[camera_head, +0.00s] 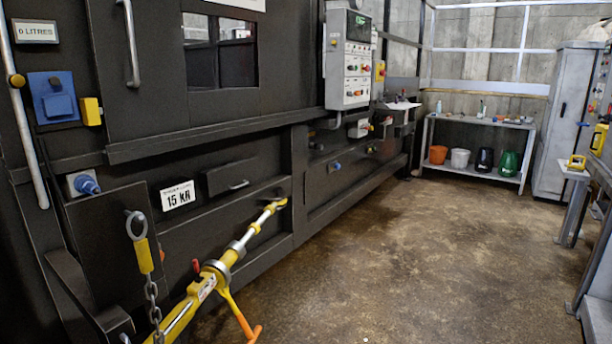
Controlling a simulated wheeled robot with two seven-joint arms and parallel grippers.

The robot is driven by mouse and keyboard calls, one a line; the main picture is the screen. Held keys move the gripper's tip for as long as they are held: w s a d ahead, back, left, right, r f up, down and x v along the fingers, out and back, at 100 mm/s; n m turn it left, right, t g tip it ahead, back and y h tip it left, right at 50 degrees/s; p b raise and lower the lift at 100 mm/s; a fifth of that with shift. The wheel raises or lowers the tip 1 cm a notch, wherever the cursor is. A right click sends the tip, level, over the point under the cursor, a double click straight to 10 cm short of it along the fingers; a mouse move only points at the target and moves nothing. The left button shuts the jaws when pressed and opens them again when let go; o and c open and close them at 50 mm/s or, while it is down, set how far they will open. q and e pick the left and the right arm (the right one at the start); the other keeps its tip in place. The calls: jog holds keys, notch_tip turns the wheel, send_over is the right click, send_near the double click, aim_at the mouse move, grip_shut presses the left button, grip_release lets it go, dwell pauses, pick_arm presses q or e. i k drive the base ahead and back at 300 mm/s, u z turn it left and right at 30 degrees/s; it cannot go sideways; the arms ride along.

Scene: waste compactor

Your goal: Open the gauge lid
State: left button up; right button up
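No gauge can be made out for certain, so I cannot tell which cover is the gauge lid. A blue box with a raised flap-like front (60,106) is mounted on the dark compactor wall at the upper left. Lower on the wall is a dark rectangular panel with a small metal handle (238,185), lying flat against the wall, right of a white "15 KR" label (178,196). Neither of my grippers shows in the head view, and nothing is seen touching the blue box or the panel.
A yellow and silver turnbuckle-like bar (216,272) with an orange-tipped lever slants along the compactor's front, beside a hanging chain (152,296). A control box (350,60) juts from the wall. A bench (475,122) with buckets stands behind. The middle floor is clear.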

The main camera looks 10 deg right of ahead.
aim_at(235, 175)
jog(key=z, duration=0.5)
jog(key=k, duration=0.6)
jog(key=z, duration=0.85)
jog(key=i, duration=2.1)
jog(key=u, duration=0.8)
jog(key=i, duration=1.45)
jog(key=u, duration=1.25)
